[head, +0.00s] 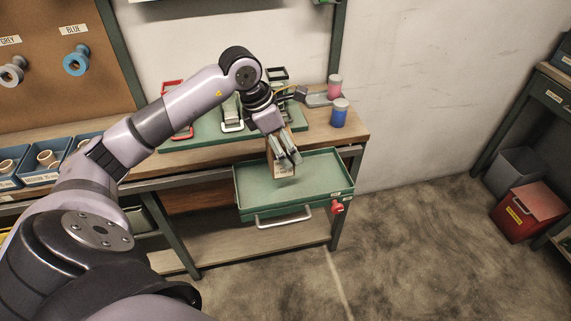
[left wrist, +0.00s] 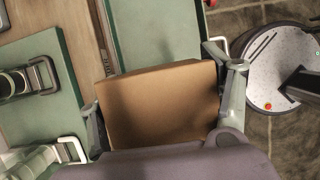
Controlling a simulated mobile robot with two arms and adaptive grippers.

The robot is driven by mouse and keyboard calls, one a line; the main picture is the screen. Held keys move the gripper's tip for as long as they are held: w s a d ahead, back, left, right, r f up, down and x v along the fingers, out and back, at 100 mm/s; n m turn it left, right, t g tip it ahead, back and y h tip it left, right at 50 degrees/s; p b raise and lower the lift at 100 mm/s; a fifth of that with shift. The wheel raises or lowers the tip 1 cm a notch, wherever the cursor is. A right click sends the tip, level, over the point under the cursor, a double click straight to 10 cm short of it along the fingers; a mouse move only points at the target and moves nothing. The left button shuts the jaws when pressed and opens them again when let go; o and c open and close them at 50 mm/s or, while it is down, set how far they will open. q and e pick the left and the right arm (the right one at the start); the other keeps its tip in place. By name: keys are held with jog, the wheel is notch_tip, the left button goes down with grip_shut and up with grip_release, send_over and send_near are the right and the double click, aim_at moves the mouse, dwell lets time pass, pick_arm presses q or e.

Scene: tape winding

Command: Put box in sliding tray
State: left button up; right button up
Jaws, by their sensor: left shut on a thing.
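A brown cardboard box (left wrist: 160,105) is held between the two fingers of my left gripper (left wrist: 165,95). In the head view the box (head: 283,169) is partly hidden by my left gripper (head: 288,163), with a pale label on its lower part. The green sliding tray (head: 315,192) is pulled out from the front of the workbench, with a metal handle on its front. The box appears over the tray's back left part; I cannot tell whether it touches the tray floor. In the left wrist view the tray (left wrist: 155,35) lies beyond the box. My right gripper is not in view.
The workbench (head: 350,138) carries a green mat with clamps, a blue jar (head: 340,113) and a pink jar (head: 335,86). Blue bins (head: 40,172) stand at the left. Most of the tray is bare.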

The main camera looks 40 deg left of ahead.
pick_arm(q)
notch_tip(320, 180, down, 3)
jog(key=shift+f, duration=0.2)
notch_tip(320, 180, down, 3)
jog(key=shift+f, duration=0.1)
jog(key=o, duration=1.3)
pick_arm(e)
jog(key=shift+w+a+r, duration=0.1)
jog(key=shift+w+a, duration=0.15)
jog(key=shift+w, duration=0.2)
pick_arm(q)
jog(key=v, duration=1.2)
jog(key=shift+b, duration=0.3)
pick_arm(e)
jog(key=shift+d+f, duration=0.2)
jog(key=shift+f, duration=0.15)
pick_arm(q)
jog(key=shift+s, duration=0.1)
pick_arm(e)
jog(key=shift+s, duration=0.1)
